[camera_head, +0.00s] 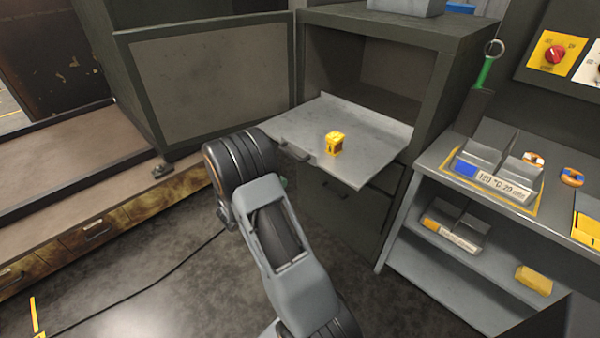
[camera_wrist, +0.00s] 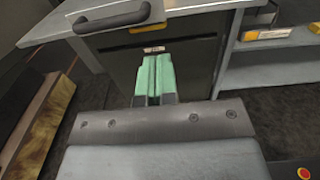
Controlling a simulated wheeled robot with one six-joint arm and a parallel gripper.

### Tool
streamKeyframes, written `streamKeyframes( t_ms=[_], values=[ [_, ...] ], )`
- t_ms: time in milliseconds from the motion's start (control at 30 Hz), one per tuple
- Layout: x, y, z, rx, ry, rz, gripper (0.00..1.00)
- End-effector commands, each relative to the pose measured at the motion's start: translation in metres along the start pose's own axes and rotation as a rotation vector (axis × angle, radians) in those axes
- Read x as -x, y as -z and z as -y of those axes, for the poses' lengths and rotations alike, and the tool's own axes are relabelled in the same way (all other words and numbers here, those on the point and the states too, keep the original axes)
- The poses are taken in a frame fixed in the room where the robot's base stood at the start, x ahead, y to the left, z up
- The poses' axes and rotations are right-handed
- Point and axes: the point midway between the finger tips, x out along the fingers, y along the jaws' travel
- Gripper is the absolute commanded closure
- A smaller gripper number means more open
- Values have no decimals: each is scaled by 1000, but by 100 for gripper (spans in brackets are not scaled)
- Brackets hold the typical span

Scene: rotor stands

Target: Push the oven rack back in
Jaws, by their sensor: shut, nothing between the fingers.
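The oven rack is a flat grey shelf (camera_head: 300,130) that sticks out of the open grey cabinet (camera_head: 425,85). A dark bar handle sits on its front edge and also shows in the wrist view, on the rack (camera_wrist: 190,6) at the top left. A small yellow block (camera_head: 334,143) stands on the rack. My gripper shows in the wrist view with green fingers (camera_wrist: 154,78) shut together and empty. They are apart from the handle, below and right of it in that picture. In the head view my arm mostly hides the gripper, just in front of the rack.
The cabinet door (camera_head: 215,85) stands open to the left. A grey shelf unit (camera_head: 430,175) with bins and a yellow block (camera_head: 534,280) stands on the right. A wooden bench (camera_head: 120,215) is at left. A dark cable crosses the floor, which is otherwise clear in front.

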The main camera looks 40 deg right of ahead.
Motion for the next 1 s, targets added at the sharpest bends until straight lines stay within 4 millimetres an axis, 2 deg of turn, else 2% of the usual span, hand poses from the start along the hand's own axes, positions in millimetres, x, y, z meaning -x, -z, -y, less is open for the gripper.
streamKeyframes(
  t_ms=[167, 600, 800, 1000],
  values=[
    [-22, -1, 4, -17, 23, 12, 100],
    [-102, -1, 5, -14, 18, 10, 100],
    [-125, -2, 5, -15, 17, 10, 100],
    [-136, -1, 4, -15, 15, 10, 100]
  ],
)
